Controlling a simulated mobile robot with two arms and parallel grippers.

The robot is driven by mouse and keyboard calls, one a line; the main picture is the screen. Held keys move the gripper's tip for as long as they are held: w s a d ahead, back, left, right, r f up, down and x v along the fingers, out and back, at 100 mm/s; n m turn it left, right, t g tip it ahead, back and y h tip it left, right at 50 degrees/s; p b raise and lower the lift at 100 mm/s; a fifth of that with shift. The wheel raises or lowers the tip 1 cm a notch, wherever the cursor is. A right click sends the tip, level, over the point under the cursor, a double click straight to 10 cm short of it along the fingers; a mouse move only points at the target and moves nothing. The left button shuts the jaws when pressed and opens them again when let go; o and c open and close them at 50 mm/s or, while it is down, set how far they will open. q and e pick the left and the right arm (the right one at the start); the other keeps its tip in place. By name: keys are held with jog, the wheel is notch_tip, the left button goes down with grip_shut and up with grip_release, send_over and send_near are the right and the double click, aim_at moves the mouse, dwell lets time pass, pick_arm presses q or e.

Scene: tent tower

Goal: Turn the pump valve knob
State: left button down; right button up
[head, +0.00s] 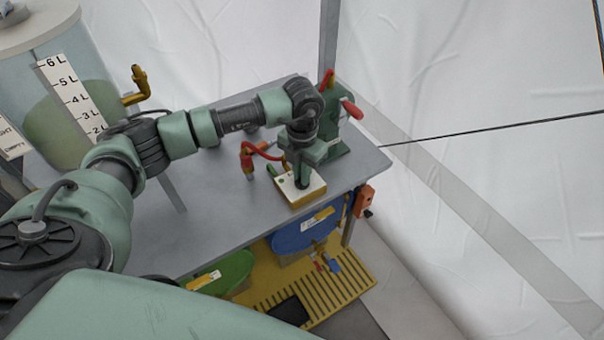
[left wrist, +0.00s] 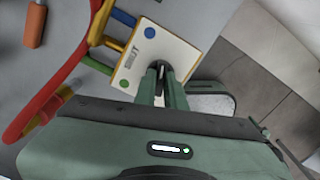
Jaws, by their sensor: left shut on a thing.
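The pump valve is a small white-topped box with yellow sides (head: 296,198) near the front edge of the grey table. In the left wrist view the valve box (left wrist: 178,47) shows a blue dot, a green dot and a small label on its top. My left gripper (head: 303,184) reaches down onto the box top from above. In the left wrist view the gripper (left wrist: 162,70) has its fingers close together on a small dark part, apparently the knob. The fingers hide most of the knob, so its pointing direction cannot be told. My right gripper is not in view.
Blue, yellow and green pipe stubs (left wrist: 123,17) and a red hose (left wrist: 62,82) lie beside the box. A green pump with a red handle (head: 352,108) stands behind. A clear tank (head: 80,60) is at left. Blue (head: 290,240) and green bins sit under the table (head: 230,225).

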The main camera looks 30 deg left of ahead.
pick_arm(q)
jog(key=shift+w+r, duration=0.1)
jog(key=c, duration=1.5)
grip_release()
notch_tip(320, 180, up, 8)
jog(key=shift+f+b, duration=0.15)
jog(key=shift+b, duration=0.4)
